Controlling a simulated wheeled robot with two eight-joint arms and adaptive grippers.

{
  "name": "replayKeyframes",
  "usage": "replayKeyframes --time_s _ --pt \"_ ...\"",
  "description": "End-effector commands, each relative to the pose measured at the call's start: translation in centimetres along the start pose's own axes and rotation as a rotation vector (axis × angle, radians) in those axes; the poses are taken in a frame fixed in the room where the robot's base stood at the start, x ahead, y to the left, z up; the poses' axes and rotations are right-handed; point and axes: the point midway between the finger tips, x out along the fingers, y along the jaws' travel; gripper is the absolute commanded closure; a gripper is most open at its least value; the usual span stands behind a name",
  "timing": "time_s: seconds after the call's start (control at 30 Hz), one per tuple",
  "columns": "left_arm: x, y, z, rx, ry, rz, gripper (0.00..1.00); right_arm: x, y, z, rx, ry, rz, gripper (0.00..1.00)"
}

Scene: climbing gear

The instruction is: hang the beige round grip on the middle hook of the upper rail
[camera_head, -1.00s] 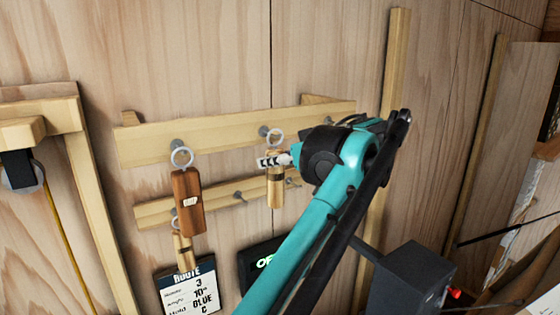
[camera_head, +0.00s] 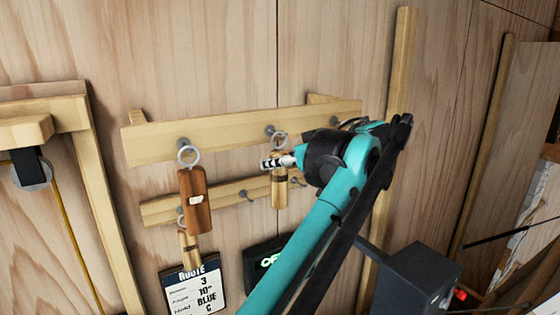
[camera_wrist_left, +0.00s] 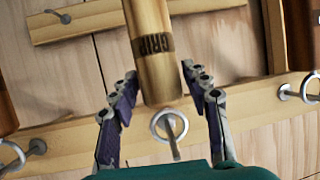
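The beige round grip (camera_head: 279,190) hangs upright with its metal ring (camera_head: 279,140) at the middle hook (camera_head: 269,131) of the upper rail (camera_head: 232,131). In the left wrist view the hook's peg shows through the ring (camera_wrist_left: 169,125); whether it bears the weight I cannot tell. My left gripper (camera_head: 277,162) reaches in from the right at the grip's upper part. In the left wrist view its fingers (camera_wrist_left: 160,85) close in on both sides of the grip (camera_wrist_left: 152,50), with little or no gap. My right gripper is in neither view.
A dark brown grip (camera_head: 195,200) hangs on the left hook of the upper rail. A lower rail (camera_head: 225,199) has hooks, with a beige grip (camera_head: 189,252) at its left. A route sign (camera_head: 193,287) and dark display (camera_head: 260,262) are below.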

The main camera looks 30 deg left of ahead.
Motion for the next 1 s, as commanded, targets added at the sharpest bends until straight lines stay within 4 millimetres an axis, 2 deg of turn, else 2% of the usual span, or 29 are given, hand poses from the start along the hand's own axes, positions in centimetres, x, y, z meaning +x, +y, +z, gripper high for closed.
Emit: replayKeyframes --time_s 0.3,0.43,0.57,0.8,1.0 --pt "-0.1 0.0 0.0 0.0 -0.001 0.0 0.4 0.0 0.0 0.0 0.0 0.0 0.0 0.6" --pt "-1.0 0.1 0.0 0.001 -0.001 0.002 0.4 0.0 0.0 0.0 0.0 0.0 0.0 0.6" --pt "-3.4 0.1 0.1 0.002 0.0 0.004 0.4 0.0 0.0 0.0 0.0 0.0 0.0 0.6" --pt "-8.6 0.1 0.0 0.002 0.0 0.004 0.4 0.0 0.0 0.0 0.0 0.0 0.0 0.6" --pt "-11.3 0.1 0.0 0.0 0.0 0.001 0.4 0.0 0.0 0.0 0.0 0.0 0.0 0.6"
